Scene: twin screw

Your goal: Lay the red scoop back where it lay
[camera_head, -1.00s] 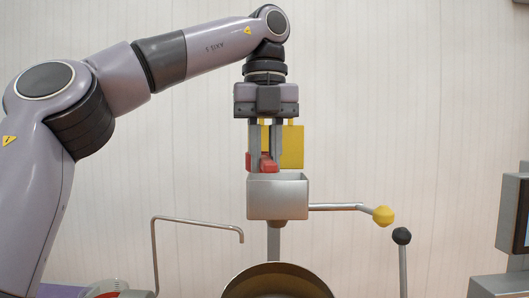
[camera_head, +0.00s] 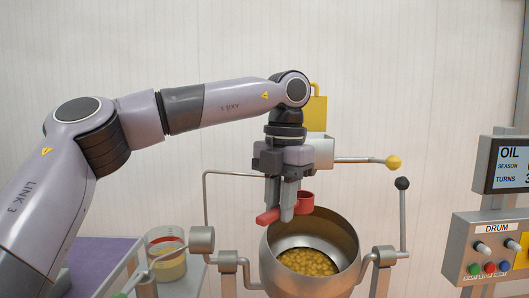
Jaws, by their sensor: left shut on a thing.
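My left gripper (camera_head: 279,212) points down and is shut on the red scoop (camera_head: 305,203). The scoop's handle shows to the left of the fingers and its cup to the right. The scoop is held in front of the upper left rim of the steel drum (camera_head: 345,240), or over it; I cannot tell which. Yellow round pieces (camera_head: 308,262) lie in the drum. Whether the scoop's cup holds anything is hidden. My right gripper is not in view.
A purple surface (camera_head: 88,262) lies at lower left, beside a clear container (camera_head: 167,265) with yellowish contents. A steel hopper (camera_head: 322,152) with a yellow-knobbed lever (camera_head: 393,162) stands behind the drum. A black-knobbed lever (camera_head: 402,184) and a control panel (camera_head: 490,248) are at right.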

